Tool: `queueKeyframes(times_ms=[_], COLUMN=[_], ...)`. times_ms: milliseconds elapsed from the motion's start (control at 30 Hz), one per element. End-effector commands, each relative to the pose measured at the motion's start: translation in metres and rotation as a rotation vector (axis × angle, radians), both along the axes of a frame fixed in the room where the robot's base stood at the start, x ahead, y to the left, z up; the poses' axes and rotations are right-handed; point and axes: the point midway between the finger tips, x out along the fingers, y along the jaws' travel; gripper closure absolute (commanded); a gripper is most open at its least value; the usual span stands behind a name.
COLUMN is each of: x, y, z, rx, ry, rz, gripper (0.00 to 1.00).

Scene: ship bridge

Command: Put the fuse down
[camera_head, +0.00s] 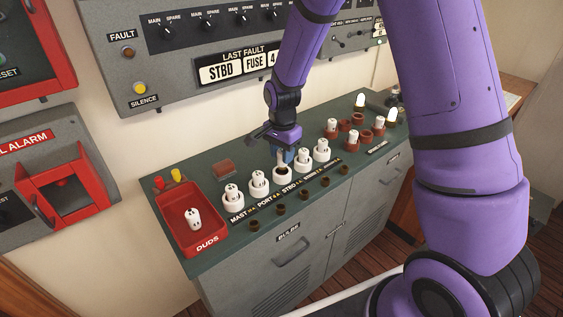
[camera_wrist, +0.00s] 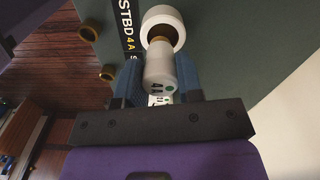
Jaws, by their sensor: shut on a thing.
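My gripper (camera_head: 284,154) is shut on a pale cylindrical fuse (camera_wrist: 160,67), held between blue finger pads. In the wrist view the fuse's brass-coloured end points to an empty white ring socket (camera_wrist: 178,28) beside the STBD 4A label (camera_wrist: 128,22). In the head view this socket (camera_head: 282,176) is just below the fingers, in the row on the green console top. The fuse is mostly hidden there by the gripper. Its end is at or just above the socket's opening; I cannot tell whether it touches.
Neighbouring white sockets hold fuses at left (camera_head: 258,182) and right (camera_head: 304,160). A red DUDS tray (camera_head: 208,244) at the console's left end holds one fuse (camera_head: 193,218). Brown sockets (camera_head: 365,136) stand at the right, near lit bulbs (camera_head: 391,116). The fault panel (camera_head: 190,75) hangs behind.

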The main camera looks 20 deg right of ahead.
Motion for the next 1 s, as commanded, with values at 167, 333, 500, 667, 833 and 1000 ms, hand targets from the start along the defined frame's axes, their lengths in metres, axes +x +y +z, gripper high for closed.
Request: queueKeyframes(times_ms=[167,333,500,667,833,1000], x=[0.004,0.003,0.004,0.004,0.004,0.004], y=[0.000,0.000,0.000,0.000,0.000,0.000], z=[-0.007,-0.028,-0.036,-0.036,-0.040,-0.042], rx=[0.000,-0.001,0.000,0.000,0.000,0.000], ry=[0.002,0.003,0.000,0.000,0.001,0.001], rz=[0.001,0.001,0.001,0.001,0.001,0.001], gripper=[0.90,0.90,0.90,0.90,0.90,0.57])
